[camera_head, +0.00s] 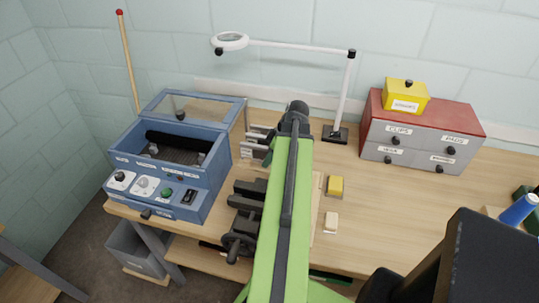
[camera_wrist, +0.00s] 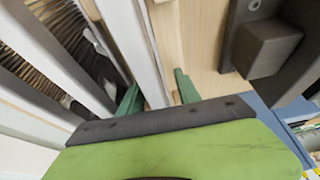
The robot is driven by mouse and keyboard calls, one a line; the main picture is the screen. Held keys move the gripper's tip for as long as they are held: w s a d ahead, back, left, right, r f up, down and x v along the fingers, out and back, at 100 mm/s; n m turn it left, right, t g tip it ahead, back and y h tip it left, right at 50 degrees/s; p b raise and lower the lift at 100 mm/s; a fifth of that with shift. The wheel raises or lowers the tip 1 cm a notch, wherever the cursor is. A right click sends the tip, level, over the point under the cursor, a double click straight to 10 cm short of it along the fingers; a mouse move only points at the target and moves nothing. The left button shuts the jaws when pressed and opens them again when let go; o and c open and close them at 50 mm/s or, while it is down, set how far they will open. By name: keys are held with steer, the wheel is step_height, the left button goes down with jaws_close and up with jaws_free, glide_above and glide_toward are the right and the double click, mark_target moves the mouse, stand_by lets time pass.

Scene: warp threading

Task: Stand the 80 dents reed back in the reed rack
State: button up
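My gripper (camera_wrist: 158,92) is open in the wrist view. Its two green fingers stand either side of a long pale grey bar (camera_wrist: 128,35); bare wood shows between the bar and the right finger. Fine dark reed wires (camera_wrist: 55,38) between pale rails fill the upper left. I cannot read a dent count, so I cannot tell which reed is the 80 dents one. In the head view, a rack with white labels (camera_head: 254,153) stands on the bench, partly hidden by my green arm.
A blue box machine (camera_head: 205,190) with a raised clear lid stands left. A dark vise (camera_head: 245,205) sits at the bench front. A lamp (camera_head: 340,110), a red-topped drawer cabinet (camera_head: 420,125) and a yellow block (camera_head: 335,185) are to the right. The bench right of my arm has clear room.

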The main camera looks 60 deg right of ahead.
steer(key=p+v, duration=1.5)
steer(key=v, duration=0.2)
steer(key=shift+r, duration=0.2)
